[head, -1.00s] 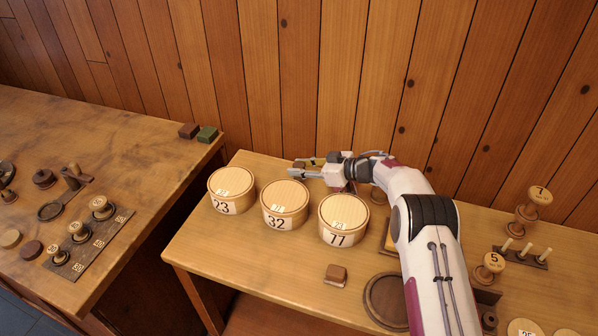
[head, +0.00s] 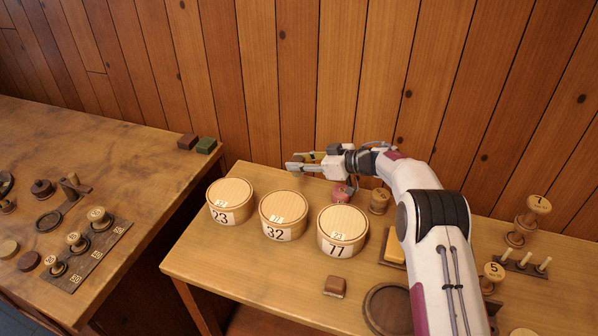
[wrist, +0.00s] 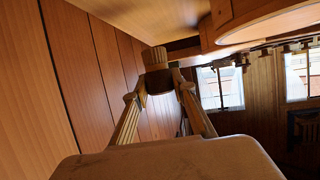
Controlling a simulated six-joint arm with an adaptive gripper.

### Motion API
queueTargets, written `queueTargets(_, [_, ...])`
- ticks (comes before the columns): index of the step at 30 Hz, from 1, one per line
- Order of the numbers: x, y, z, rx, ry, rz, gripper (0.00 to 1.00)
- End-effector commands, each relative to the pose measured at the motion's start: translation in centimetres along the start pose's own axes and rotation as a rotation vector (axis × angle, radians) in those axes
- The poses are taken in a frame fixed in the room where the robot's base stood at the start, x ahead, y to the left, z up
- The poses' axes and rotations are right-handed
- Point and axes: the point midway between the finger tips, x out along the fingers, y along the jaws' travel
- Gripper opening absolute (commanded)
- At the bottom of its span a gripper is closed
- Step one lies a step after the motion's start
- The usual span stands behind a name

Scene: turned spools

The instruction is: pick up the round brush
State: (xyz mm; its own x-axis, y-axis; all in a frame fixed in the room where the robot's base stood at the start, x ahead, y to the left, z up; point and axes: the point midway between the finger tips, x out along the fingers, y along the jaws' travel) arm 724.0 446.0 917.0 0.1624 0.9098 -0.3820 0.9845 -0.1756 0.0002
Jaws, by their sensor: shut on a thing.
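My gripper (head: 298,162) is above the back of the near table, behind and above the middle lidded box, its fingers pointing left. In the wrist view, its two ribbed fingers (wrist: 158,82) close on the round brush (wrist: 154,57), a small round piece with a tan wooden part and a darker part between the fingertips. The brush is off the table. In the head view it is too small and covered by the fingers to make out clearly.
A pink spool (head: 341,194) and a tan spool (head: 379,201) stand behind box 77. The plank wall (head: 300,80) is close behind.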

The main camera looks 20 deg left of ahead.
Motion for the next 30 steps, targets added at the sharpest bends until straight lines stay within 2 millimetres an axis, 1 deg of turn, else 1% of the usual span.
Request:
queueTargets(1, [-0.3,0.0,-0.8,-0.003,0.001,0.001,0.07])
queueTargets(3, [-0.6,0.0,-1.6,-0.001,0.000,0.000,0.07])
queueTargets(9, [-1.2,0.0,-3.0,0.000,0.000,0.000,0.07])
queueTargets(14, [-1.4,0.0,-3.3,0.001,-0.001,0.000,0.07])
queueTargets(30, [-1.4,0.0,-3.3,0.000,-0.001,0.000,0.07])
